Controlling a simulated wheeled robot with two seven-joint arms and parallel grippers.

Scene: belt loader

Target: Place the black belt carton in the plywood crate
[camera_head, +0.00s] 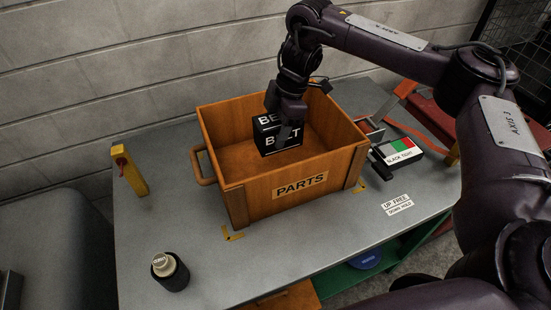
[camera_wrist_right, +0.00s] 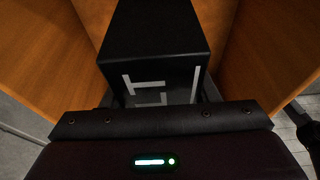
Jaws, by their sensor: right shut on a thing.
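The black belt carton (camera_head: 268,144), with white "BELT" lettering, is in my right gripper (camera_head: 287,122), which is shut on it. The crate is open on top and marked "PARTS". In the right wrist view the carton (camera_wrist_right: 155,40) fills the space between the fingers, with the wooden crate walls (camera_wrist_right: 260,45) on both sides. My left gripper is not in view.
The crate stands on a grey table (camera_head: 185,235). A yellow post with a red button (camera_head: 129,172) is at the left. A device with red and green patches (camera_head: 397,150) lies right of the crate.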

